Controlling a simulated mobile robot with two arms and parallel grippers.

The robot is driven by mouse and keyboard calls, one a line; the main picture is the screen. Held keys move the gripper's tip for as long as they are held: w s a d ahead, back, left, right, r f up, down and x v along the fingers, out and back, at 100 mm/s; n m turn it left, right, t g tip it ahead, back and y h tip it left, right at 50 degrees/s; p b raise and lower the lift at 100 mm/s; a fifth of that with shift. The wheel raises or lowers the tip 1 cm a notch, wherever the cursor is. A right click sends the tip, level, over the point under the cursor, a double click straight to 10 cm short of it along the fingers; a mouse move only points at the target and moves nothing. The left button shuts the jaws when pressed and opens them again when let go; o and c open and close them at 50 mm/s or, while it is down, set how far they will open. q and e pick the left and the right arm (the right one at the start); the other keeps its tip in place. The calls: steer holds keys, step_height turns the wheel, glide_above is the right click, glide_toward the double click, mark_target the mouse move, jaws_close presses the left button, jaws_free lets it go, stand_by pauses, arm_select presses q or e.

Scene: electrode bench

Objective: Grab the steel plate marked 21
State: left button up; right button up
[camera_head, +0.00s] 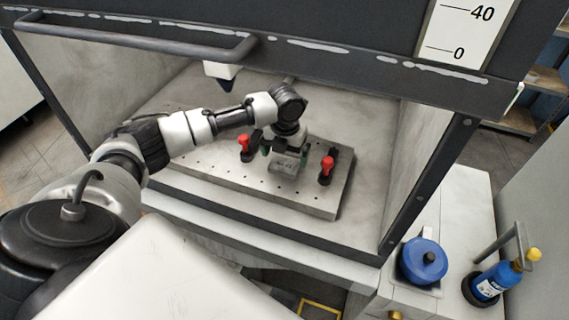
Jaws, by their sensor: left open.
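A small grey steel plate (285,166) sits on the drilled metal fixture board (225,187) inside the fume hood. There are faint marks on its face, too small for me to read as a number. My left gripper (284,150) reaches in from the left and is open, pointing down right at the plate's upper edge. Its fingers partly cover the plate, and I cannot tell whether they touch it. My right gripper is not in view.
Red-handled toggle clamps stand left (244,148) and right (326,170) of the plate. The raised hood sash (330,60) hangs above my arm. A blue round pot (424,260) and a blue bottle (490,285) stand on the side counter at right.

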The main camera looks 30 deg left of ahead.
mark_target(284, 164)
arm_select(q)
step_height(284, 164, down, 4)
steer(key=shift+a+r+p, duration=0.1)
steer(key=shift+r+p, duration=0.15)
steer(key=shift+p, duration=0.4)
steer(key=shift+f, duration=0.15)
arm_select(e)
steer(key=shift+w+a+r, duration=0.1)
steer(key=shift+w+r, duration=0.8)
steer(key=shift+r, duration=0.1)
arm_select(q)
steer(key=shift+c, duration=0.8)
steer(key=c, duration=0.9)
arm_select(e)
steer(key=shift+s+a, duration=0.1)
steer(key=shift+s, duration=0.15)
